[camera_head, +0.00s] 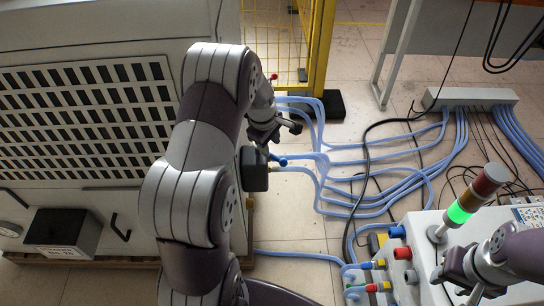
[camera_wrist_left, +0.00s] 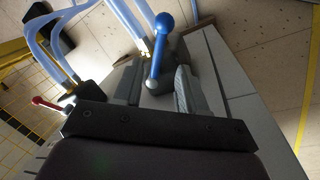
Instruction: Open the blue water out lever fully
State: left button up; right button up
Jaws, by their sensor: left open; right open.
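The blue lever (camera_head: 279,160) sits on the side of the large grey cabinet, beside my left gripper (camera_head: 275,140) in the head view. In the left wrist view the blue lever (camera_wrist_left: 160,50), a rod with a ball end, lies between the two fingers of my left gripper (camera_wrist_left: 158,86). These fingers are open, with gaps on both sides of the lever; contact cannot be told. The ball end reaches out beyond the fingertips. My right gripper (camera_head: 458,284) is open and empty over the light grey control box at the lower right.
A red lever (camera_head: 274,77) sits farther back on the cabinet (camera_head: 90,200). Light blue hoses (camera_head: 330,160) run from the cabinet across the floor to a manifold (camera_head: 470,97). A yellow frame (camera_head: 322,50) stands behind. The control box (camera_head: 425,225) carries a signal tower (camera_head: 460,213).

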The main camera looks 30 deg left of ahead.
aim_at(273, 155)
pick_arm(q)
jog(key=f, duration=0.2)
jog(key=w+f, duration=0.1)
jog(key=f, duration=0.1)
jog(key=shift+b, duration=0.35)
jog(key=shift+w+f, duration=0.1)
jog(key=shift+f, duration=0.5)
